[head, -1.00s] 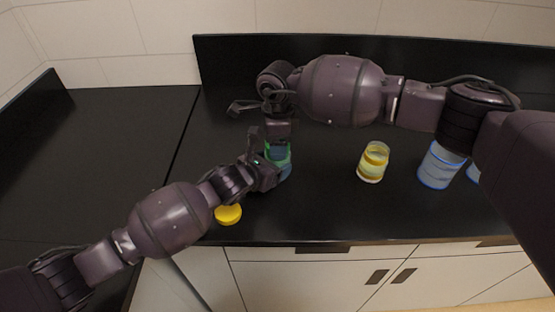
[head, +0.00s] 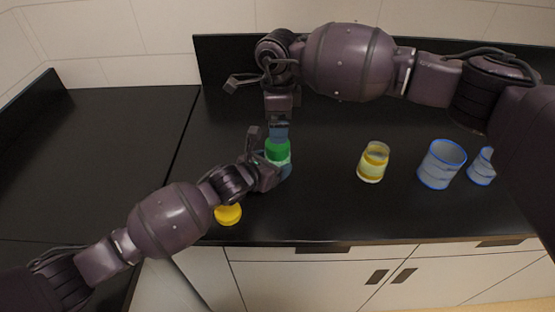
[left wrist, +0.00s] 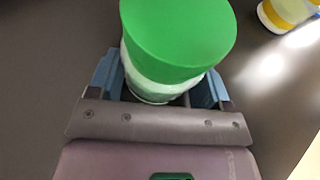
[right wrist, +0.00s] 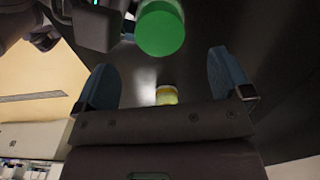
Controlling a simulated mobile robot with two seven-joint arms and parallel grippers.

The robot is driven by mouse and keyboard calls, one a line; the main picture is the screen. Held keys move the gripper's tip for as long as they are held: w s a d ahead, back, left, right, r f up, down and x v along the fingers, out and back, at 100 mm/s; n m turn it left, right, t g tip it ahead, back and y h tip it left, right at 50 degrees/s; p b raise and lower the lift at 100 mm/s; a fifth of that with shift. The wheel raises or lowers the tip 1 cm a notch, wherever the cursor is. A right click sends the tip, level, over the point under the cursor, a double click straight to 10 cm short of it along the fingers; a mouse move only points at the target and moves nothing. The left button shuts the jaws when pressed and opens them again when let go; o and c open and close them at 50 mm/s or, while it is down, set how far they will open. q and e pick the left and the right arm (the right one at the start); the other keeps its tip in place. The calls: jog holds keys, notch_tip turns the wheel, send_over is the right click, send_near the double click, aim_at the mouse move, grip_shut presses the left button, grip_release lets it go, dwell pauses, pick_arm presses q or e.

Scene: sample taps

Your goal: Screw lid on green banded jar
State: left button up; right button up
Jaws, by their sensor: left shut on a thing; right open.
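The green banded jar (head: 279,160) stands on the black counter with the green lid (head: 277,148) on its mouth. In the left wrist view the lid (left wrist: 180,35) covers the jar's top, with the jar's pale side (left wrist: 150,85) below it. I cannot tell how tightly the lid sits. My left gripper (head: 270,172) is shut around the jar's side. My right gripper (head: 279,132) is open and empty, just above the lid and apart from it. In the right wrist view the lid (right wrist: 160,28) shows beyond the open fingers.
A yellow lid (head: 228,214) lies near the counter's front edge, close to my left forearm. A yellow banded jar (head: 373,162) and a blue banded beaker (head: 441,165) stand to the right, with a blue banded flask (head: 481,168) beyond. The counter between the jars is clear.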

jog(key=shift+r, duration=2.8)
pick_arm(q)
jog(key=o, duration=1.8)
jog(key=shift+c, duration=0.2)
jog(key=v, duration=1)
jog(key=shift+s+a+r+p, duration=0.2)
jog(key=shift+s+a+p, duration=0.05)
jog(key=shift+p, duration=0.15)
pick_arm(e)
jog(key=shift+r, duration=0.5)
